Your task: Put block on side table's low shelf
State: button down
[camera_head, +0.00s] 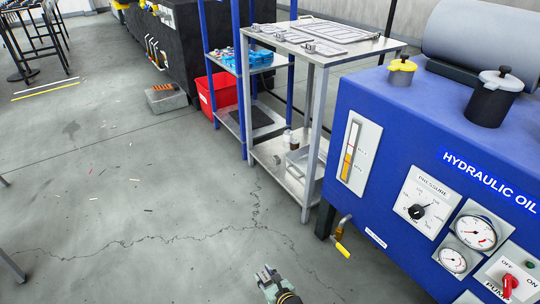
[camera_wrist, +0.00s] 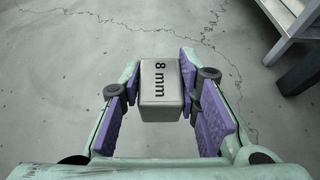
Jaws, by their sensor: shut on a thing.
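The block (camera_wrist: 160,92) is a small grey piece marked "8 mm". In the wrist view it sits between the purple pads of my gripper (camera_wrist: 160,100), which is shut on it. In the head view my gripper (camera_head: 267,275) is low at the bottom centre, over the floor, in front of the side table and apart from it. The side table (camera_head: 357,50) is a grey metal one. Its low shelf (camera_head: 267,157) has bare room toward the front left. I cannot make out the block clearly in the head view.
Small jars (camera_head: 289,137) and a clear tray (camera_head: 299,160) stand on the low shelf. The blue hydraulic oil unit (camera_head: 385,150) stands close on the right, with a yellow-handled valve (camera_head: 342,247) sticking out. A blue rack (camera_head: 237,70) and red bin (camera_head: 217,92) are behind. Floor to the left is mostly clear.

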aim_at(268, 151)
jog(key=i+j+u, duration=0.25)
jog(key=u, duration=0.2)
jog(key=i+u, duration=0.45)
jog(key=i+j+z, duration=0.1)
jog(key=i, duration=0.45)
jog(key=i+j+z, duration=0.15)
jog(key=i, duration=0.45)
jog(key=i+j+z, duration=0.15)
jog(key=i+z, duration=0.35)
jog(key=i+j+z, duration=0.25)
jog(key=z, duration=0.25)
jog(key=i+j+z, duration=0.35)
jog(key=j+z, duration=0.15)
jog(key=i+j+z, duration=0.25)
jog(key=j+z, duration=0.25)
